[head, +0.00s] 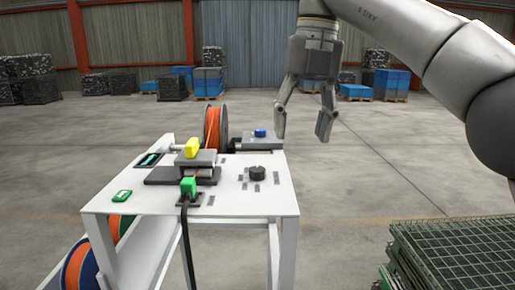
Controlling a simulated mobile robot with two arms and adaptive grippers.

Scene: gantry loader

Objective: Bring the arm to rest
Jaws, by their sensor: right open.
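My right gripper (304,122) hangs from the arm that comes in from the upper right. Its fingers point down, spread apart, with nothing between them. In the picture it is just right of the white table's (240,205) far right corner, and it appears above tabletop height. My left gripper is not in the head view.
The table carries a machine with a yellow block (192,148), a green connector (188,187) on a black cable, a black knob (257,173) and a blue-topped unit (260,133). An orange spool (215,128) stands behind. A green mesh crate (455,250) is front right. Floor between is clear.

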